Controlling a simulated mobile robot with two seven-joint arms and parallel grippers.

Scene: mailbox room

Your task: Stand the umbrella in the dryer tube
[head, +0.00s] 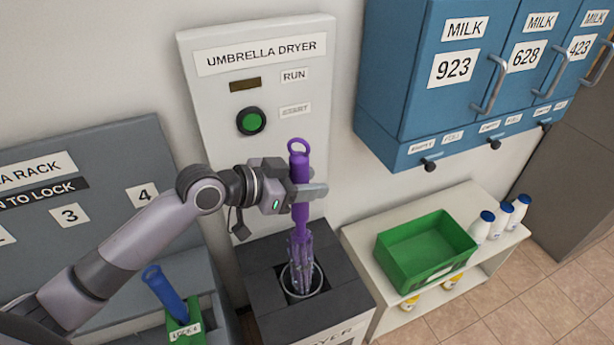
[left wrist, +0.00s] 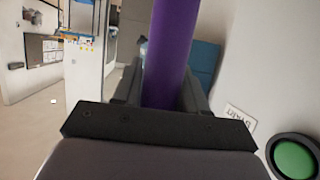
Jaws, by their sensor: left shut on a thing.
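The purple umbrella (head: 301,219) is upright, with a ring at the top of its handle. My left gripper (head: 311,190) is shut on the umbrella's handle. In the left wrist view the purple handle (left wrist: 170,50) stands between the fingers. The umbrella's folded lower part is over the round dryer tube opening (head: 303,281) in the dark top of the dryer base (head: 258,270). Its lower end appears inside the ring, but how deep it reaches is hidden. My right gripper is not in view.
The dryer panel (head: 262,70) has a green button (head: 251,121), also in the left wrist view (left wrist: 294,158). Left is a grey rack with a blue umbrella handle (head: 165,290) in a green lock (head: 185,325). Right, a green bin (head: 426,250) and several bottles sit on a shelf below blue lockers (head: 440,70).

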